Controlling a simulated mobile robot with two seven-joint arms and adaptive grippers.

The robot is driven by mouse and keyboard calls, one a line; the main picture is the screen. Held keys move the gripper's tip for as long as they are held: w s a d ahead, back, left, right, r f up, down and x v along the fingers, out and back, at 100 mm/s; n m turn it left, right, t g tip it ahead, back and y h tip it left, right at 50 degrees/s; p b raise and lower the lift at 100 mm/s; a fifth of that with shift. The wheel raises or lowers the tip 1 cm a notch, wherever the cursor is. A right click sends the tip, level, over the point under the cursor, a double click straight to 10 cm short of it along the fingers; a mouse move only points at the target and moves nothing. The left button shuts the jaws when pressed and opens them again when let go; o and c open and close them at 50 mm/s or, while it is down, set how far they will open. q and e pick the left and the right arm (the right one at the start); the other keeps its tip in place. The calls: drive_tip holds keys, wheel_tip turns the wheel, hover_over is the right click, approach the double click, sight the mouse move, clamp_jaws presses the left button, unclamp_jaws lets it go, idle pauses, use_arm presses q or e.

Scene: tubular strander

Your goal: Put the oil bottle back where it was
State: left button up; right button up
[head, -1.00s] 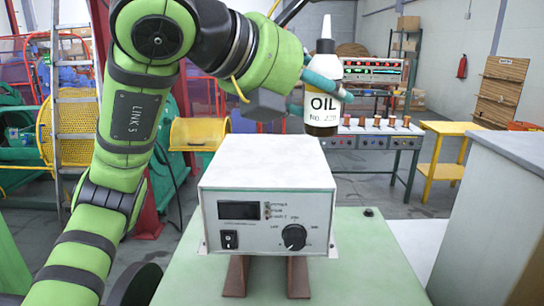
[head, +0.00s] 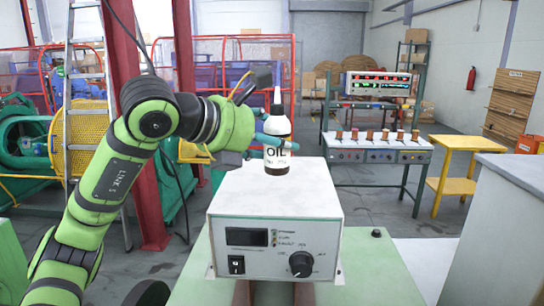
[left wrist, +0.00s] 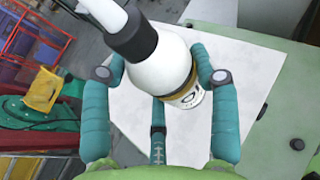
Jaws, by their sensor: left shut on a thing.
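My left gripper (head: 270,140) comes in from the left and is shut on the bottle. In the left wrist view the teal fingers lie on both sides of the bottle (left wrist: 162,55). The bottle is over the back part of the white top of the control box (head: 275,190). Whether its base touches that top I cannot tell. My right gripper is in neither view.
The box stands on a green surface (head: 375,270). A grey cabinet (head: 500,230) is at the right. Behind are a test bench (head: 375,152), a yellow table (head: 455,150) and a ladder (head: 85,120). The front of the box top is clear.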

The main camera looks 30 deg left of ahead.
sight(271, 161)
use_arm(q)
wheel_tip(271, 161, down, 4)
drive_tip(key=shift+r, duration=0.2)
drive_tip(key=shift+f, duration=0.1)
drive_tip(key=shift+f, duration=0.15)
drive_tip(key=o, duration=1.3)
drive_tip(key=shift+c, duration=0.2)
